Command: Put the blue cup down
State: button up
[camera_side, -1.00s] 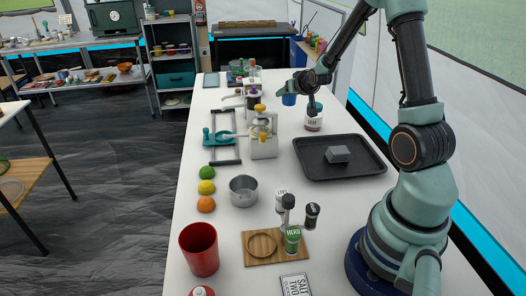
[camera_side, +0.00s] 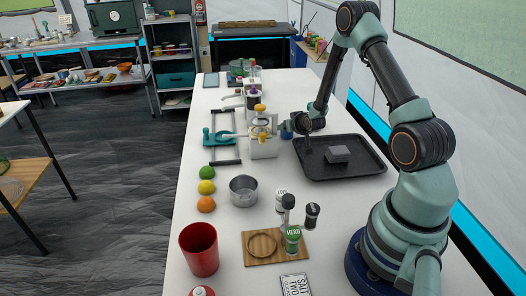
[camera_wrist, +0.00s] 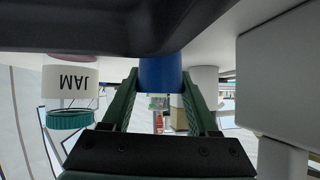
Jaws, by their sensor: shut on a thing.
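The blue cup (camera_wrist: 160,73) sits between the two green fingers of my gripper (camera_wrist: 160,88) in the wrist view. In the side view, a small part of the blue cup (camera_side: 286,132) shows at the end of my gripper (camera_side: 293,126), just right of the white press with the yellow top. My gripper is shut on the cup. The cup is low over the white table (camera_side: 223,281); I cannot tell whether its base touches it. The dark wrist hides part of the cup.
The press (camera_side: 264,146) stands close left of the cup. A jam jar (camera_wrist: 70,83) shows in the wrist view, close beside my gripper. A metal pot (camera_side: 244,190) stands nearer the front.

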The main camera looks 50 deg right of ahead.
jog(key=shift+f, duration=0.15)
jog(key=o, duration=1.3)
jog(key=shift+o, duration=0.2)
jog(key=shift+s+a+r, duration=0.1)
jog(key=shift+r, duration=0.2)
jog(key=v, duration=1.1)
jog(key=shift+o, duration=0.4)
jog(key=shift+s+a+r, duration=0.15)
jog(key=shift+s, duration=0.1)
